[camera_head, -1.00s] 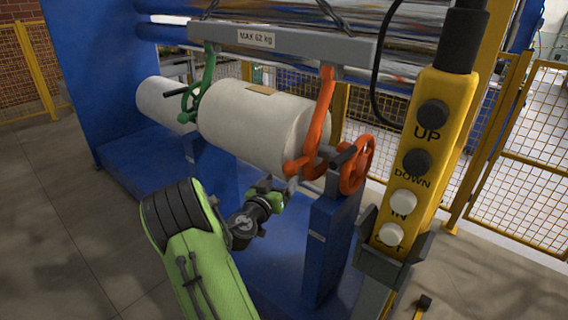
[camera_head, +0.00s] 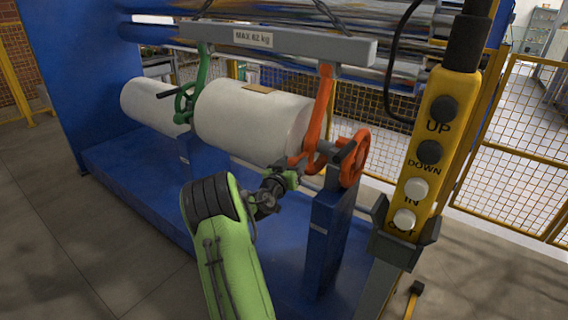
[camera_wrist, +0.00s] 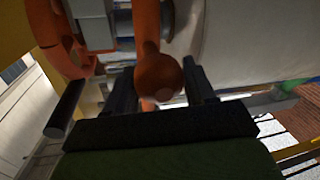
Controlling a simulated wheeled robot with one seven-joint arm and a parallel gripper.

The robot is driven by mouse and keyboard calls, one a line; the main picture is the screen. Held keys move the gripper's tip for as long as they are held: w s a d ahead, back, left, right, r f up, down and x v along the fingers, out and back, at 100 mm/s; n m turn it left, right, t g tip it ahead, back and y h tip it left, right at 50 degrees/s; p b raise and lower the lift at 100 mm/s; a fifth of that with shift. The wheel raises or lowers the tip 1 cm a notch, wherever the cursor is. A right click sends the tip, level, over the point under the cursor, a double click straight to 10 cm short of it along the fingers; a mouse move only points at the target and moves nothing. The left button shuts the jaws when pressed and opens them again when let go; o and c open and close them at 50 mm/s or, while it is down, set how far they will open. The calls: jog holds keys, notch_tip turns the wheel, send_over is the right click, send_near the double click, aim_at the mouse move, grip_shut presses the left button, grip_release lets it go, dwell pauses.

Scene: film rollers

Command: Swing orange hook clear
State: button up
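The orange hook (camera_head: 323,110) hangs from the right end of the grey lifting beam (camera_head: 280,42) and curves under the near end of the white roll (camera_head: 250,122). My gripper (camera_head: 292,172) is just below and in front of the hook's lower end. In the wrist view my gripper (camera_wrist: 160,85) has its two black fingers apart, with the hook's round orange knob (camera_wrist: 158,78) between them. The knob nearly fills the gap; I cannot tell whether the fingers touch it.
An orange handwheel (camera_head: 354,158) stands right of the hook on a blue post (camera_head: 332,225). A green hook (camera_head: 200,80) holds the roll's far end. A second roll (camera_head: 150,108) lies behind. A yellow button pendant (camera_head: 430,150) stands at the right.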

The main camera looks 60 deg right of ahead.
jog(key=shift+w, duration=0.1)
grip_shut()
jog(key=w+a+r+y+p, duration=0.1)
jog(key=a+r+y+p, duration=0.3)
jog(key=a+r+p, duration=0.5)
jog(key=shift+w+a+r+m, duration=0.3)
jog(key=shift+w+r, duration=0.1)
jog(key=shift+r, duration=0.95)
jog(key=shift+s, duration=0.15)
